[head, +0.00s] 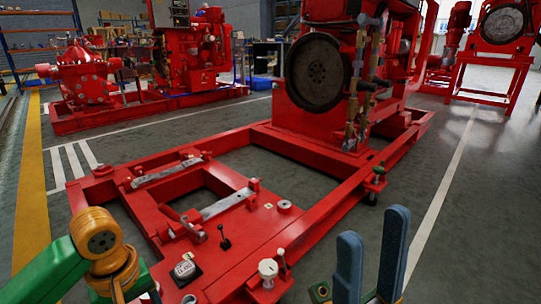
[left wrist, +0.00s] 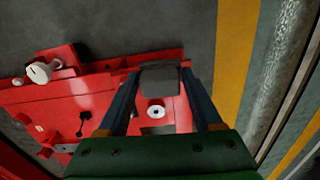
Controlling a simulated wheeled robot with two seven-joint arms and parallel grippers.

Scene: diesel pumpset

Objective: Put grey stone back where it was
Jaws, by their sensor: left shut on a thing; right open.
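The grey stone (left wrist: 160,80), a dark grey block, shows in the left wrist view between the fingertips of my left gripper (left wrist: 160,92). The gripper is shut on it, with one dark blue finger on each side. A red metal surface with a white ring-shaped part shows beyond the stone. In the head view only my left arm and wrist show at the lower left; the stone cannot be made out there. My right gripper (head: 371,243) stands at the lower right of the head view, its two blue-grey fingers apart and empty.
A red pumpset frame (head: 330,205) fills the middle of the head view. It bears a white knob (head: 267,269), a small black lever (head: 224,238) and a black-and-white gauge (head: 185,269). A big dark flywheel (head: 318,72) stands behind. Grey floor lies on the right.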

